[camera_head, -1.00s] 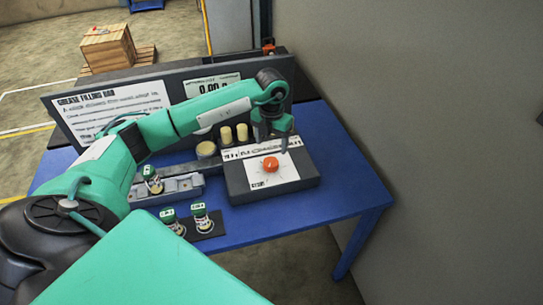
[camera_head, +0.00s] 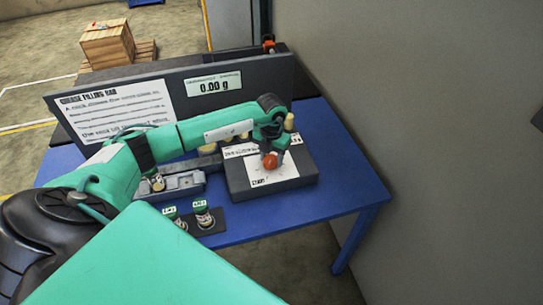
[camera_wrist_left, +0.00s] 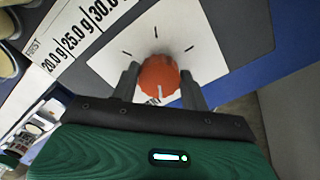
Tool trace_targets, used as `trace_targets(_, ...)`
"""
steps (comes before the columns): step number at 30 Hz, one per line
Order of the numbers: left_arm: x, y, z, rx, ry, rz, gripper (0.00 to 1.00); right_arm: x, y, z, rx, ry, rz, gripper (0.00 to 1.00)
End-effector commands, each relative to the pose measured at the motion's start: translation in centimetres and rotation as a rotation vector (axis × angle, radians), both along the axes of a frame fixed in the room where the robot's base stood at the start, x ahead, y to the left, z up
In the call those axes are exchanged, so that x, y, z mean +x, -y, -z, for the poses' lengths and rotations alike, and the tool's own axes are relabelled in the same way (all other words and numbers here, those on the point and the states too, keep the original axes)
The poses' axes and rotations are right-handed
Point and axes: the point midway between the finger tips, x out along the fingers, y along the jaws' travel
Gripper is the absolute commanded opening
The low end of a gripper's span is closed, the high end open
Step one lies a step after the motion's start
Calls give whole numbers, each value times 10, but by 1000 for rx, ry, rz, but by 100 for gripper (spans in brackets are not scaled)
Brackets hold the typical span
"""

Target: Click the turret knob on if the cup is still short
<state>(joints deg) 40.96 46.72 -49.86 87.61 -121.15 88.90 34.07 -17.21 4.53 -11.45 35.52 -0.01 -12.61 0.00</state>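The orange turret knob (camera_head: 270,161) sits on a dark box with a white dial label (camera_head: 285,173). My left gripper (camera_head: 272,152) is low over it, and in the left wrist view its open fingers (camera_wrist_left: 160,80) stand on either side of the knob (camera_wrist_left: 158,76). I cannot tell whether the fingers touch it. A pale mark on the knob points towards the gripper. The display (camera_head: 214,86) reads 0.00 g. My right gripper is out of view.
Two similar cups (camera_head: 203,214) stand on a dark pad at the table's front. A dark panel with an instruction sheet (camera_head: 112,110) stands behind. The blue table (camera_head: 340,190) is clear to the right of the box, near a grey wall.

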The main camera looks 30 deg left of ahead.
Motion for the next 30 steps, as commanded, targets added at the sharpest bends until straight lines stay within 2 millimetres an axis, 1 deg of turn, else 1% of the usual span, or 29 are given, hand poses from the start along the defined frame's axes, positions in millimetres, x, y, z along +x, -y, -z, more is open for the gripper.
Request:
trace_targets(8,0,0,0,1,1,13,23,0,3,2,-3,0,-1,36)
trace_targets(14,1,0,2,1,3,83,23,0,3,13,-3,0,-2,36)
trace_targets(20,1,0,3,1,5,225,23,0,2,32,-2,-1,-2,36)
trace_targets(30,1,2,3,2,5,544,23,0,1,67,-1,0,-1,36)
